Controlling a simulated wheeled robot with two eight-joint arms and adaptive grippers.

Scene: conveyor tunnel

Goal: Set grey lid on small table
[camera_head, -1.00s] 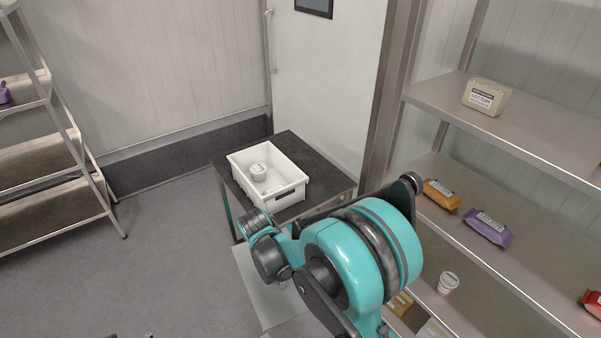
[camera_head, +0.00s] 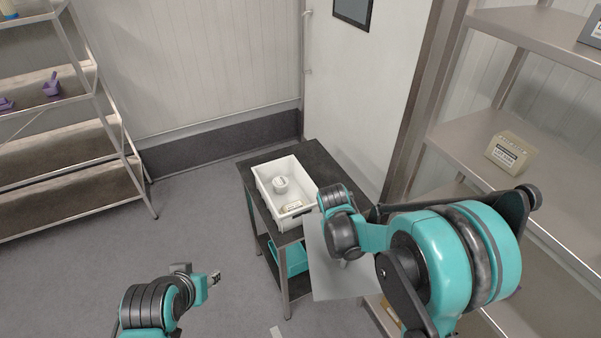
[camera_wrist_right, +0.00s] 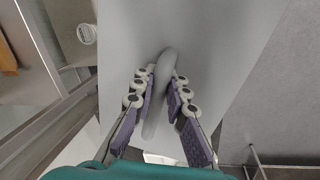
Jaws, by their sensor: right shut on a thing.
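The grey lid (camera_head: 330,283) is a flat pale sheet hanging below my right arm in the head view, in front of the small table. It fills much of the right wrist view (camera_wrist_right: 225,45). My right gripper (camera_wrist_right: 163,78) is shut on the lid's raised handle (camera_wrist_right: 152,120). In the head view my right arm mostly hides that gripper. The small table (camera_head: 313,152) has a dark top and metal legs, and a white crate stands on it. My left gripper (camera_head: 214,279) is low over the floor, away from the lid; its finger opening is too small to judge.
The white crate (camera_head: 262,195) holds a white tub (camera_head: 280,185) and a small labelled item. A teal bin (camera_head: 291,258) sits on the table's lower shelf. Shelving (camera_head: 437,160) stands close on the right, another rack (camera_head: 130,160) on the left. Floor between is clear.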

